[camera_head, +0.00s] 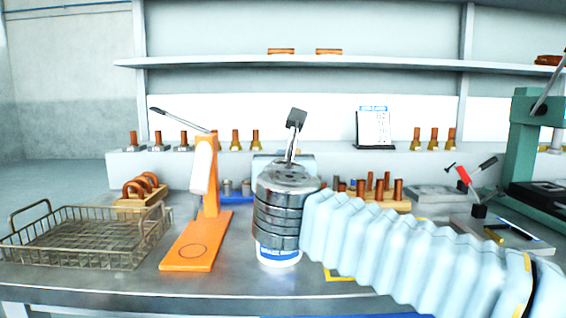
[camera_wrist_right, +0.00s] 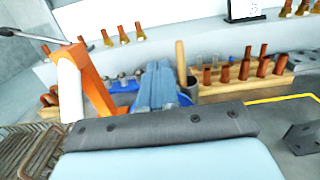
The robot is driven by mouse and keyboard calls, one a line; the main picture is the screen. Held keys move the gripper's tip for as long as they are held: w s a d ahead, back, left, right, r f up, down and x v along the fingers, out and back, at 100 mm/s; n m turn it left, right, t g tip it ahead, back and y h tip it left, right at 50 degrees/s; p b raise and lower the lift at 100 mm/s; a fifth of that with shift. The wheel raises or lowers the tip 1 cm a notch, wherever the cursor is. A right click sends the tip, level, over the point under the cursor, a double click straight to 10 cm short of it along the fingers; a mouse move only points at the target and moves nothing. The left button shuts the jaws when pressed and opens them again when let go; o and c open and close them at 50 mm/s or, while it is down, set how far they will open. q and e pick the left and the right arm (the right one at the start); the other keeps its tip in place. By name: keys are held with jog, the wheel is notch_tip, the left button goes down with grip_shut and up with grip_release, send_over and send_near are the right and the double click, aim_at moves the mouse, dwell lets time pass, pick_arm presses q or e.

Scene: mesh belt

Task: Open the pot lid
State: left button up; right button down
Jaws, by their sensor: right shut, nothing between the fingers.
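A white pot with a blue label (camera_head: 278,254) stands near the table's front edge in the head view. My silver right wrist hides its upper part. In the right wrist view a round blue surface (camera_wrist_right: 182,98), which looks like the pot's lid, shows behind and beside the fingers. My right gripper (camera_wrist_right: 157,82) is shut and empty, its fingers in front of this blue surface. I cannot tell whether they touch it. In the head view the right fingers are hidden behind the wrist. My left gripper is in neither view.
A wire basket (camera_head: 85,236) and an orange hand press (camera_head: 206,215) stand left of the pot. Wooden blocks with copper pegs (camera_head: 375,192) stand behind my right arm. A dark cup with a wooden stick (camera_wrist_right: 181,62) is beside the fingers. A green press (camera_head: 520,140) stands far right.

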jog(key=shift+w, duration=0.9)
jog(key=shift+s, duration=0.1)
dwell(0.8)
